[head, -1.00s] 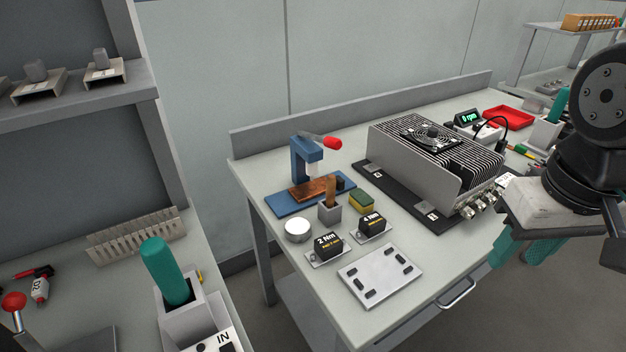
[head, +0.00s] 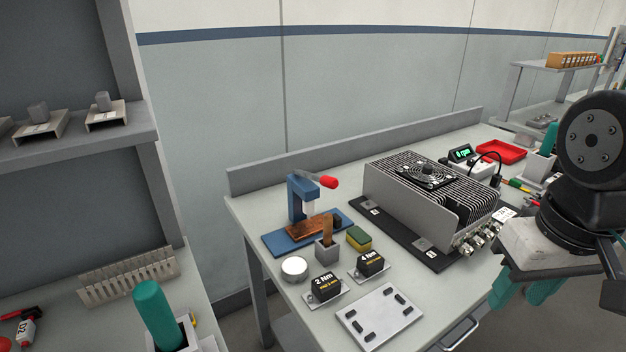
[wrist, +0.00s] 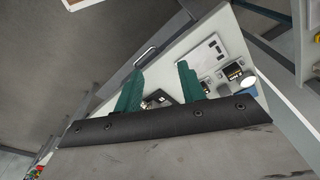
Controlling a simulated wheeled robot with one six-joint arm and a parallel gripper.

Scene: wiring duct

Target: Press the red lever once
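The red lever (head: 329,182) is the red-tipped handle on top of a blue press (head: 297,199) with a blue base, at the back left of the grey bench. A brown block (head: 311,226) lies on the press base. My gripper (head: 526,292) is at the right, in front of the bench and well apart from the lever. In the wrist view my gripper (wrist: 158,83) shows two green fingers spread apart with nothing between them. The red lever cannot be made out in the wrist view.
A finned metal unit (head: 430,195) stands mid-bench, between the press and my gripper. In front of the press are a round tin (head: 294,269), a sponge (head: 359,239), torque blocks (head: 325,286) and a slotted plate (head: 380,316). Shelving (head: 80,150) stands at the left.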

